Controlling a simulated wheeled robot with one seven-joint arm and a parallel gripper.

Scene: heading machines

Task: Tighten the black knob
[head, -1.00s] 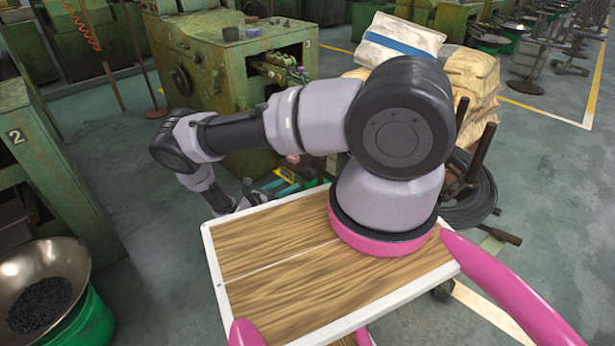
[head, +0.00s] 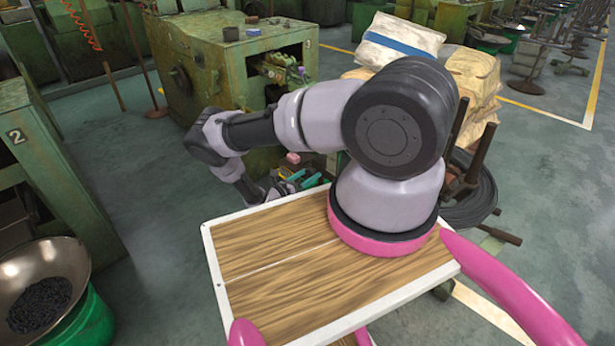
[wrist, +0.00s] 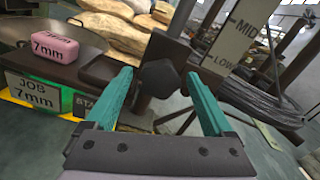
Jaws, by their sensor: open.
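The black knob (wrist: 158,80) is a dark, faceted piece in the middle of the wrist view. It stands out in front of a dark metal part. My gripper (wrist: 159,74) has two teal fingers spread wide, one to the left and one to the right of the knob in the picture. I see a gap on each side, and how far the fingertips reach along the knob is hard to tell. In the head view my gripper (head: 303,179) shows small beyond the wooden top, partly behind my arm. I cannot make out the knob there.
A pink 7mm block (wrist: 54,47) sits on a dark ledge above a JOB 7mm sign (wrist: 35,91). A pale plate marked MID and LOW (wrist: 238,38) stands to the right. Sacks (wrist: 120,25) and coiled wire (wrist: 232,95) lie behind. A green machine (head: 215,80) stands close by.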

